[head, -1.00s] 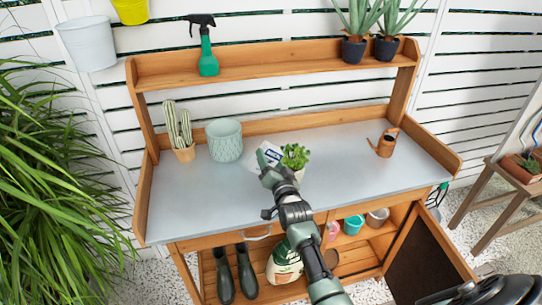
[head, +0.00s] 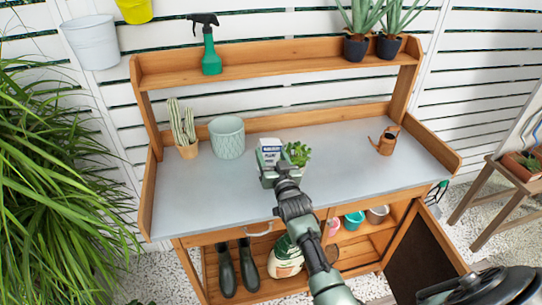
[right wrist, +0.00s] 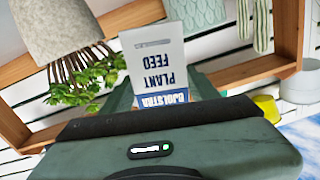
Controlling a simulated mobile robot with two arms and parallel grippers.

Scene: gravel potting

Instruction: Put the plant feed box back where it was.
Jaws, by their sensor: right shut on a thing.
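The plant feed box (head: 270,149), white with blue lettering, is upright near the middle of the grey worktop in the head view. My right gripper (head: 277,173) is shut on it from the front, and the gripper hides the box's lower part. In the right wrist view the box (right wrist: 157,62) appears upside down between the green fingers, its "PLANT FEED" label facing me. I cannot tell whether its base touches the worktop. My left gripper is not in view.
A leafy potted plant (head: 298,154) stands just right of the box. A pale green pot (head: 227,138) and a potted cactus (head: 184,135) stand to the left. A copper watering can (head: 385,141) stands on the right. The worktop (head: 345,150) is clear between plant and can.

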